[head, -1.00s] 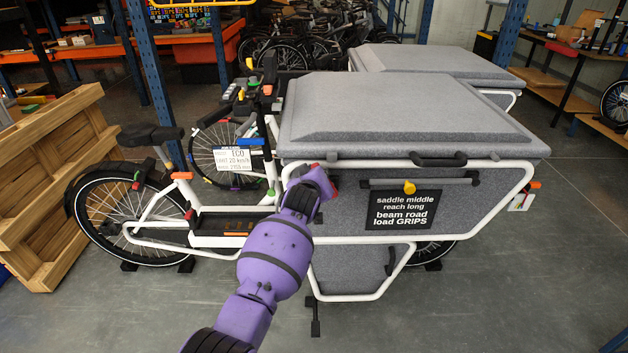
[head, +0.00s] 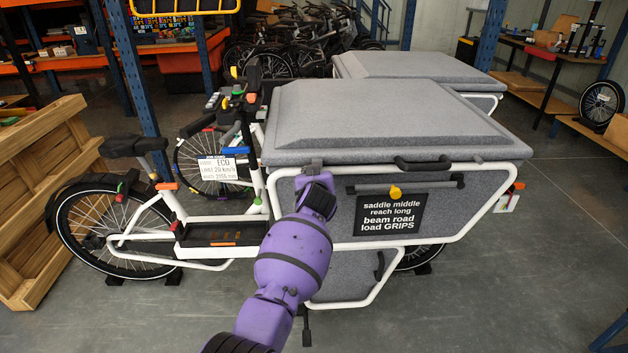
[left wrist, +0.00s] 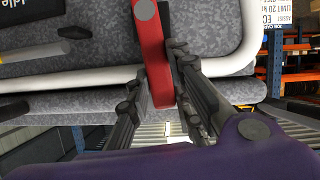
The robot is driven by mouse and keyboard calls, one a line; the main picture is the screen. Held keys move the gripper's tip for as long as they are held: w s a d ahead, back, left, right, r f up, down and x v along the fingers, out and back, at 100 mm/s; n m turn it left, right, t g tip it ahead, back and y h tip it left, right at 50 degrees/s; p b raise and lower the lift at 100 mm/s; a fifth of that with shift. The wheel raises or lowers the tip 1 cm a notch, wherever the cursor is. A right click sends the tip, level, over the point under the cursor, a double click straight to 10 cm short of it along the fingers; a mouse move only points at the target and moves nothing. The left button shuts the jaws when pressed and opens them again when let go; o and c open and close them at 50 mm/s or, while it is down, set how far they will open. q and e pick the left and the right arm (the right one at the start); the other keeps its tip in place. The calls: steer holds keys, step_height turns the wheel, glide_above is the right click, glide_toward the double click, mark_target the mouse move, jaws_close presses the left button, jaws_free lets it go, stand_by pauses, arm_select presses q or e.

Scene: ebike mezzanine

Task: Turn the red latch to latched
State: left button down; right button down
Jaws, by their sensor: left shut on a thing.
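The red latch (left wrist: 153,55) is a flat red bar with a round grey bolt near the top of the left wrist view. It lies against the grey felt side of the cargo box and crosses the white frame tube. The dark fingers of my left gripper (left wrist: 154,85) are on either side of the latch and shut on it. In the head view my left gripper (head: 314,172) is at the upper left of the box's side, just under the lid edge, and hides the latch. My right gripper is in neither view.
The grey lid (head: 380,115) overhangs the box, with a black handle (head: 430,163) at its front edge. Right of my gripper are a black bar with a yellow knob (head: 395,192) and a black sign (head: 390,215). A wooden crate (head: 45,200) stands left; floor right is clear.

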arm_select(q)
steer(key=c, duration=1.6)
jaws_free()
steer(key=shift+o, duration=0.2)
steer(key=v, duration=1.2)
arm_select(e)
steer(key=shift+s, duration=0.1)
arm_select(q)
steer(key=shift+d, duration=0.15)
